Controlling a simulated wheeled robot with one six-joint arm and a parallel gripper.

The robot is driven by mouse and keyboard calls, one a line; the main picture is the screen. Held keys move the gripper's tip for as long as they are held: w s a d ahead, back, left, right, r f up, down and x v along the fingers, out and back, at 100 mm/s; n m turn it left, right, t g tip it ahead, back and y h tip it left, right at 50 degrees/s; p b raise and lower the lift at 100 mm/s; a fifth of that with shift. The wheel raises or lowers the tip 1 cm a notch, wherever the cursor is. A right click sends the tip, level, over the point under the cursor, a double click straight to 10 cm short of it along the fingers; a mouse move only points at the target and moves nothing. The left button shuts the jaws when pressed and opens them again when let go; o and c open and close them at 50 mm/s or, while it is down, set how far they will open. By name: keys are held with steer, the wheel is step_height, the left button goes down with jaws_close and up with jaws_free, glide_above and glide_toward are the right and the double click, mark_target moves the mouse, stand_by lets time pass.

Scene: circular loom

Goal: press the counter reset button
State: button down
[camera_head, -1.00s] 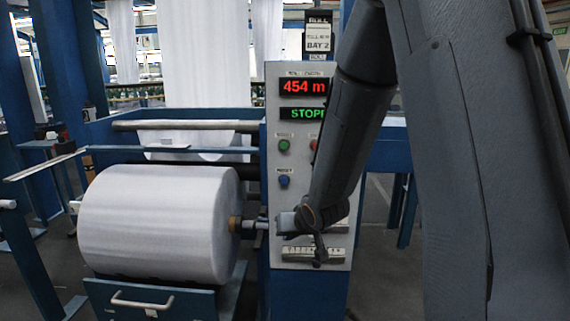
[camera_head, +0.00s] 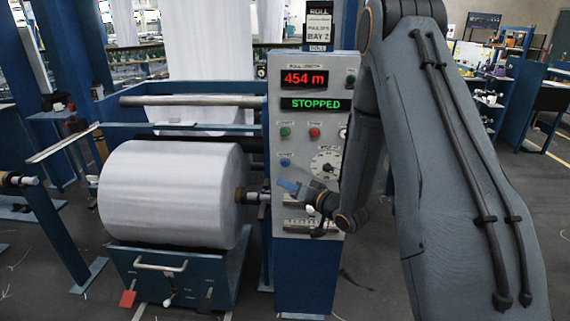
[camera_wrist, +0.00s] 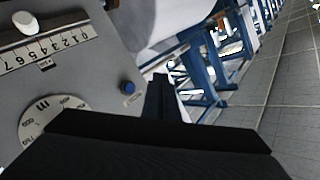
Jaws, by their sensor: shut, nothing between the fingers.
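The blue reset button (camera_head: 285,162) sits on the grey control panel (camera_head: 330,148), below the green button and left of a round dial. It also shows in the wrist view (camera_wrist: 128,87), uncovered, just left of my fingers. The red counter display (camera_head: 304,78) reads 454 m. My gripper (camera_head: 287,185) is shut and empty in front of the panel, a little below the blue button in the head view. In the wrist view my dark fingers (camera_wrist: 161,85) point past the panel's edge. I see no contact with the button; the exact gap is unclear.
A green button (camera_head: 285,132) and a red button (camera_head: 314,132) sit above the blue one. The green display (camera_head: 315,104) reads STOPPED. A large white fabric roll (camera_head: 170,193) stands left of the panel. A numbered scale with a white knob (camera_wrist: 25,22) is on the panel.

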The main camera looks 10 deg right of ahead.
steer(key=b, duration=0.3)
glide_toward(285, 163)
steer(key=shift+w+a+f, duration=0.25)
steer(key=shift+w+a, duration=0.4)
steer(key=shift+a, duration=0.15)
steer(key=shift+w+a+f, duration=0.25)
steer(key=shift+w+a, duration=0.45)
steer(key=shift+a, duration=0.1)
steer(key=shift+w+a+f, duration=0.25)
steer(key=shift+w+a, duration=0.4)
steer(key=shift+a, duration=0.15)
steer(key=shift+w+d, duration=0.15)
steer(key=shift+w, duration=0.25)
steer(key=shift+w+d, duration=0.15)
steer(key=shift+w, duration=0.25)
stand_by(0.7)
stand_by(0.3)
steer(key=shift+s+a+p, duration=0.25)
steer(key=shift+s+p, duration=0.1)
steer(key=shift+s, duration=0.5)
